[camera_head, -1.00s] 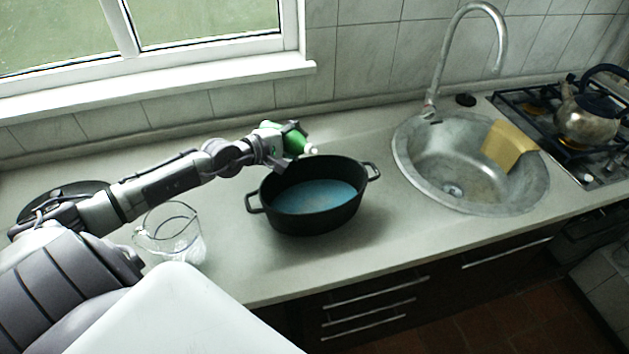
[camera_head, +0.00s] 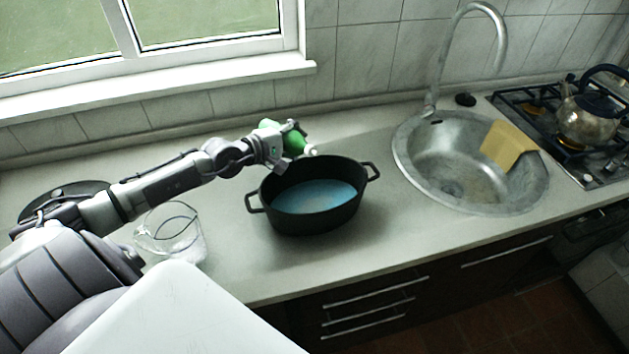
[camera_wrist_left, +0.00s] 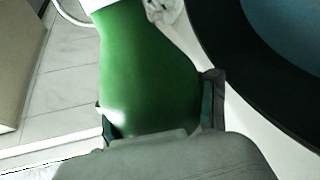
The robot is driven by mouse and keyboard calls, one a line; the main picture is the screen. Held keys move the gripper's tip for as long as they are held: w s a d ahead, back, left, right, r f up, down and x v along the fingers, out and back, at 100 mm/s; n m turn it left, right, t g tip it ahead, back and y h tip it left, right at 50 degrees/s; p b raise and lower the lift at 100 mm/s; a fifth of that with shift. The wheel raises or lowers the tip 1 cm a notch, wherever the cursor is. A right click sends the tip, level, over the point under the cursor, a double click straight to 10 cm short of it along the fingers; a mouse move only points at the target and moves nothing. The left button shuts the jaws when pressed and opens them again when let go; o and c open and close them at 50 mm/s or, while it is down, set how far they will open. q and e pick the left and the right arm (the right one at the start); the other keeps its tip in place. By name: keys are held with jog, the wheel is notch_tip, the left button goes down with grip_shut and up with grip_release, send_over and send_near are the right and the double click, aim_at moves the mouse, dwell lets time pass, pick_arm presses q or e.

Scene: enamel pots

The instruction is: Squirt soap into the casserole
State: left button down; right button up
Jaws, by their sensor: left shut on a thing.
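The black oval casserole (camera_head: 313,220) stands on the counter with bluish liquid or a blue inner surface (camera_head: 313,196) in it. My left gripper (camera_head: 290,140) is shut on the green soap bottle (camera_head: 299,144) at the back left of the casserole, above its rim. The bottle is tilted, with its white tip toward the casserole. In the left wrist view the green bottle (camera_wrist_left: 148,70) fills the space between the fingers, and the dark casserole rim (camera_wrist_left: 225,60) shows at the right. I see no soap stream. My right gripper is not in view.
A glass jug (camera_head: 178,240) stands left of the casserole, below my left arm. A dark round lid or pan (camera_head: 65,195) lies at the far left. The sink (camera_head: 470,170) with a yellow cloth (camera_head: 508,145) and the hob with a kettle (camera_head: 590,115) are at the right.

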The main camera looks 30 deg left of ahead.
aim_at(301, 135)
pick_arm(q)
jog(key=shift+w+a+m+p, duration=0.1)
jog(key=shift+a+m+p, duration=0.1)
jog(key=shift+m+p, duration=0.45)
dwell(2.6)
jog(key=d+r+n+b, duration=0.1)
jog(key=n, duration=0.1)
jog(key=d+r+n+h+b, duration=0.1)
jog(key=n, duration=0.1)
jog(key=s+d+r+n+h+b, duration=0.1)
jog(key=n, duration=0.1)
jog(key=shift+d+r+b, duration=0.3)
jog(key=shift+b, duration=0.05)
jog(key=n+b, duration=0.1)
jog(key=n, duration=0.1)
jog(key=r+n+t+h+b, duration=0.1)
jog(key=n+b, duration=0.1)
jog(key=n, duration=0.1)
jog(key=n+h+b, duration=0.1)
jog(key=n+b, duration=0.1)
jog(key=n, duration=0.1)
jog(key=shift+r+n+t, duration=0.2)
jog(key=shift+n+t, duration=0.05)
jog(key=shift+t, duration=0.05)
